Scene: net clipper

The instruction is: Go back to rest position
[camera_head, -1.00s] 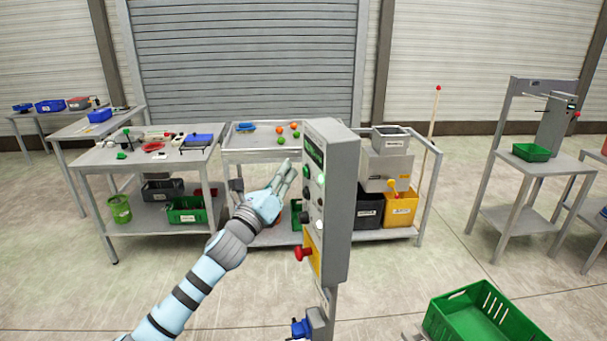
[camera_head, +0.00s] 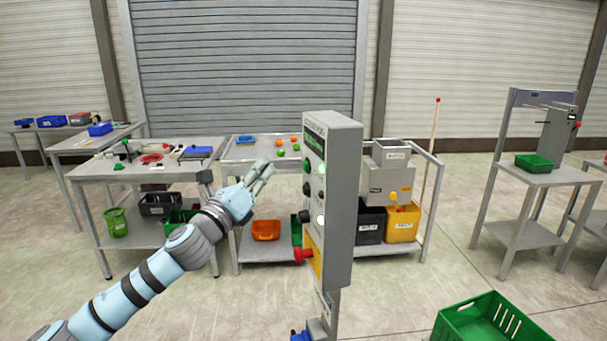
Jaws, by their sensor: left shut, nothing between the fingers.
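My left gripper (camera_head: 264,168) is shut and empty. It is raised in the middle of the head view, to the left of the grey control box (camera_head: 334,205) and apart from it. The box stands on a post and carries a green display, several round buttons and a red knob (camera_head: 303,256) on a yellow plate. My left arm reaches in from the lower left. My right gripper does not show.
Behind stand a grey work table (camera_head: 95,170) on the left and a second table with a machine (camera_head: 388,178). A green crate (camera_head: 462,325) is at the lower right. A stand (camera_head: 545,178) is at the far right. Floor between is clear.

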